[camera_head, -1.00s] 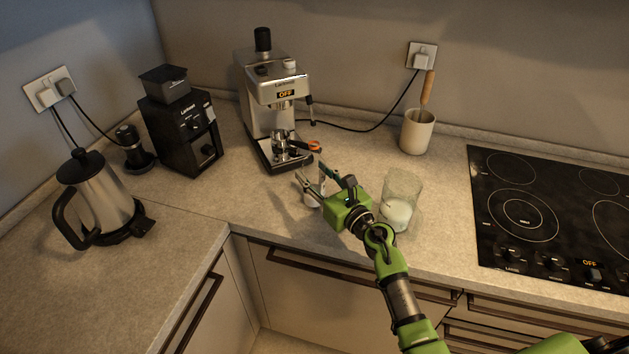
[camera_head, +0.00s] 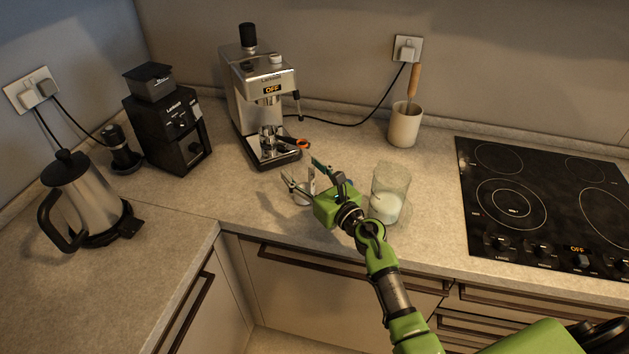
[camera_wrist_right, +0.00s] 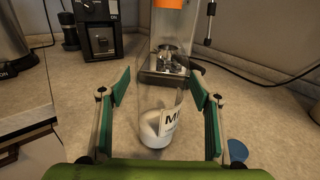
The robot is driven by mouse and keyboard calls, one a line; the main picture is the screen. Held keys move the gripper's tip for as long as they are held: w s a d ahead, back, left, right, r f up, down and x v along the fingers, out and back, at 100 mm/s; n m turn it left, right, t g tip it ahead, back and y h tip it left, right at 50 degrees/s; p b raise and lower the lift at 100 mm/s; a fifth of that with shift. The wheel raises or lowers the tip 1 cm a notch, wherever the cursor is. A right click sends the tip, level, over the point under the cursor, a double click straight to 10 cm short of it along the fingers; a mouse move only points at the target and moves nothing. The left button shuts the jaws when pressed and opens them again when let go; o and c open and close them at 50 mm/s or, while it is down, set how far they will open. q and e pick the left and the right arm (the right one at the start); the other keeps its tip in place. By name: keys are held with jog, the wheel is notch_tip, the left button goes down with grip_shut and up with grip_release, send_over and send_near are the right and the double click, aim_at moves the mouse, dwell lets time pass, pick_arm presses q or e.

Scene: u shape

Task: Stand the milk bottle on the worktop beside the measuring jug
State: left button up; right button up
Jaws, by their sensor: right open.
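The milk bottle (camera_wrist_right: 160,122) is clear, with an orange cap, a white label and some white milk at the bottom. It stands upright on the worktop between the fingers of my right gripper (camera_wrist_right: 161,92). The fingers are open, with a gap on each side of it. In the head view the bottle (camera_head: 311,181) is partly hidden by the right gripper (camera_head: 299,168). A clear vessel holding white liquid, apparently the measuring jug (camera_head: 386,208), stands just right of the gripper. My left gripper is not in view.
The espresso machine (camera_head: 250,92) stands behind the bottle, with the coffee grinder (camera_head: 168,130) and kettle (camera_head: 80,195) to the left. A utensil pot (camera_head: 404,125) stands behind the jug. The black hob (camera_head: 540,200) is at the right. The front worktop left of the bottle is clear.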

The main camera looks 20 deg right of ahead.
jog(key=b+v, duration=0.1)
jog(key=v, duration=1.1)
